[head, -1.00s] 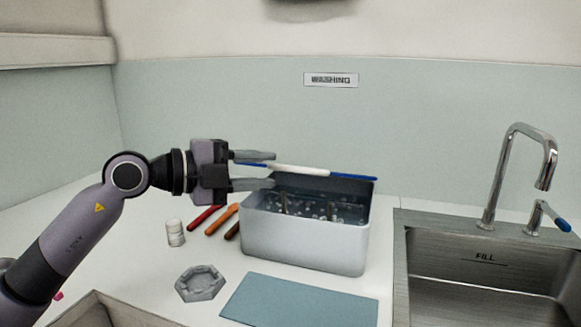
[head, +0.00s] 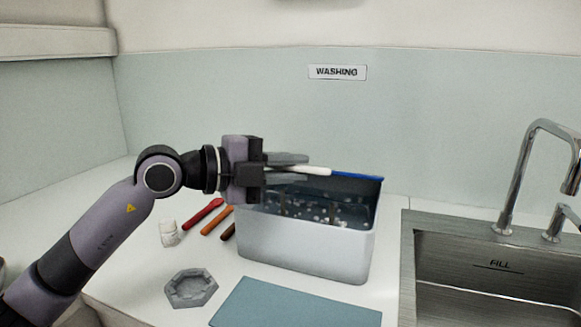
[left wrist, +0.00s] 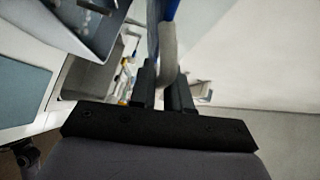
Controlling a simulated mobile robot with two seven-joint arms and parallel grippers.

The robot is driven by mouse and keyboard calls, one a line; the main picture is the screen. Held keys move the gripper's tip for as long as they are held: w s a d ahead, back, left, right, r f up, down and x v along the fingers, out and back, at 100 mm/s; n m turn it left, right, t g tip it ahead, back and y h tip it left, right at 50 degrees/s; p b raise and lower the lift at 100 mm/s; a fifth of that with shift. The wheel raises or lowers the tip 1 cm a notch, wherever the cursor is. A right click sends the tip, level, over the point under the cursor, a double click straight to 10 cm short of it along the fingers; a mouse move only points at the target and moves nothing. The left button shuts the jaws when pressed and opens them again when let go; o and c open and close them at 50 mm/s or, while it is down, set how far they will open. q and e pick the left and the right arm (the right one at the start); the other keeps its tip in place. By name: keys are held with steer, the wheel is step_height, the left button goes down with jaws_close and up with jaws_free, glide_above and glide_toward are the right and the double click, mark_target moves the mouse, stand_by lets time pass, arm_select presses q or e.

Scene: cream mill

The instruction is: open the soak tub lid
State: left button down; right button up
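The soak tub (head: 305,248) is a pale grey box on the counter, with its top uncovered over dark water and bubbles. Its lid (head: 365,190) stands raised along the back as a dark panel with a blue top edge. A white handle (head: 318,170) runs along that edge. My left gripper (head: 287,168) reaches in from the left at the tub's back left corner, with its fingers closed about the white handle. The left wrist view shows the pale bar (left wrist: 167,50) between the two fingers (left wrist: 163,85), which hide part of it. My right gripper is out of view.
A steel sink (head: 470,262) with a faucet (head: 515,175) is at the right. Left of the tub are red, orange and dark-red tools (head: 217,221) and a white jar (head: 169,233). A grey tray (head: 190,288) and blue mat (head: 295,306) lie in front.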

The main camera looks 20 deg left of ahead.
arm_select(q)
steer(key=shift+w+r+p, duration=0.15)
steer(key=shift+r+p, duration=0.25)
steer(key=shift+p, duration=0.05)
steer(key=w+r+p, duration=0.1)
steer(key=r+p, duration=0.1)
steer(key=w+r+p, duration=0.1)
steer(key=r+p, duration=0.2)
steer(key=w+r+p, duration=0.2)
steer(key=shift+r, duration=0.25)
steer(key=w+r+n+g+p, duration=0.1)
steer(key=w+r, duration=0.2)
steer(key=w, duration=0.3)
steer(key=w+r+g+y+p, duration=0.1)
steer(key=w+r+p, duration=0.1)
steer(key=w+r, duration=0.2)
steer(key=shift+w+d+r+n, duration=0.2)
steer(key=shift+w+d+n, duration=0.15)
steer(key=shift+w, duration=1.5)
steer(key=c, duration=1.2)
jaws_free()
steer(key=shift+a, duration=0.15)
